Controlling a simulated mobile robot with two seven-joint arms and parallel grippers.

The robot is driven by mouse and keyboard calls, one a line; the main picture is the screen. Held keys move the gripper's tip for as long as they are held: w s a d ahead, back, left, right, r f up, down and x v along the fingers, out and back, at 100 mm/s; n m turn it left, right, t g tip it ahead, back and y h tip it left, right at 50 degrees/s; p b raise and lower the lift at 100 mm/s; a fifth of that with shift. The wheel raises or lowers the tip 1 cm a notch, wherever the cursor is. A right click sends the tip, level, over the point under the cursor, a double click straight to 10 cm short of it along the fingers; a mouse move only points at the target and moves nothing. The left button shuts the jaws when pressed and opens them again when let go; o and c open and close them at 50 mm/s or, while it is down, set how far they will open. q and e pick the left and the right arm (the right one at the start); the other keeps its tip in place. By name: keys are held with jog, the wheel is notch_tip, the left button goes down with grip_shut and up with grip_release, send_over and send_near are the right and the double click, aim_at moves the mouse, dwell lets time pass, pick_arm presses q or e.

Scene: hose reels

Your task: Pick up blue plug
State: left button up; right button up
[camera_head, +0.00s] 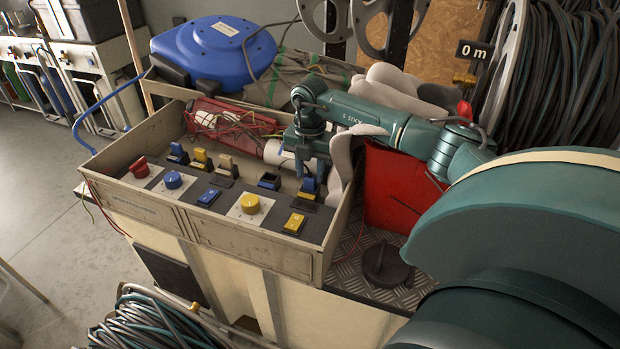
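A wooden-framed box (160,212) holds a dark panel with blue, yellow, red and cream pieces. Several are blue: a block at the panel's right (309,185), another beside it (269,181), a flat one in front (208,197), one at the back left (177,152) and a round knob (172,179). I cannot tell which is the blue plug. My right gripper (313,174) points down over the right part of the box, just above and behind the right blue block. Its fingers look apart, with nothing seen between them. Contact with the block cannot be told. My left gripper is not in view.
Red pieces with loose wires (222,118) and a white cylinder (278,152) lie in the box behind the panel. A red container (392,190) stands right of the box. A blue reel cover (218,50) is behind. Coiled hoses (150,322) lie in front.

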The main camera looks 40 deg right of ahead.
grip_shut()
jog(key=shift+r, duration=0.15)
